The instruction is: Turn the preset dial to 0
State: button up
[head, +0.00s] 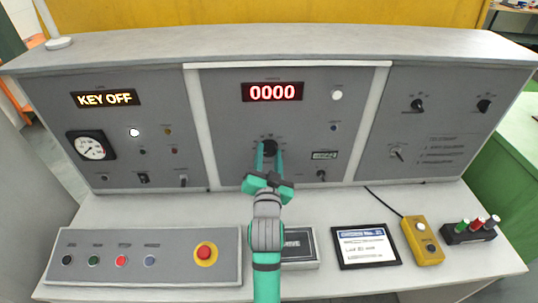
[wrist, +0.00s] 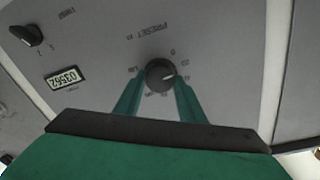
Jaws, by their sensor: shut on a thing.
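The preset dial (head: 269,147) is a round black knob low in the middle panel. In the wrist view the dial (wrist: 160,74) appears with its "PRESET m" label turned over and a scale of small numbers around it. Its white mark points right and slightly down in that view, while the "0" label (wrist: 172,51) lies above and right of the knob. My gripper (head: 269,155) reaches the panel with one green finger on each side of the dial and is shut on it. In the wrist view the fingers (wrist: 160,85) flank the knob. The lower scale numbers are too small to read surely.
A red display (head: 272,91) reads 0000 above the dial. A counter (head: 324,155) and a small black switch (head: 321,175) sit to its right. The desk below holds a button box (head: 145,257), a framed card (head: 365,246) and a yellow box (head: 423,240).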

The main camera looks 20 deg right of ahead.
jog(key=n, duration=0.3)
jog(key=shift+n, duration=0.3)
jog(key=shift+f+n, duration=0.1)
jog(key=shift+n, duration=1.9)
jog(key=o, duration=1)
jog(key=shift+o, duration=0.2)
jog(key=shift+s+a, duration=0.1)
jog(key=v, duration=1)
jog(key=shift+s+f, duration=0.2)
jog(key=shift+s, duration=0.15)
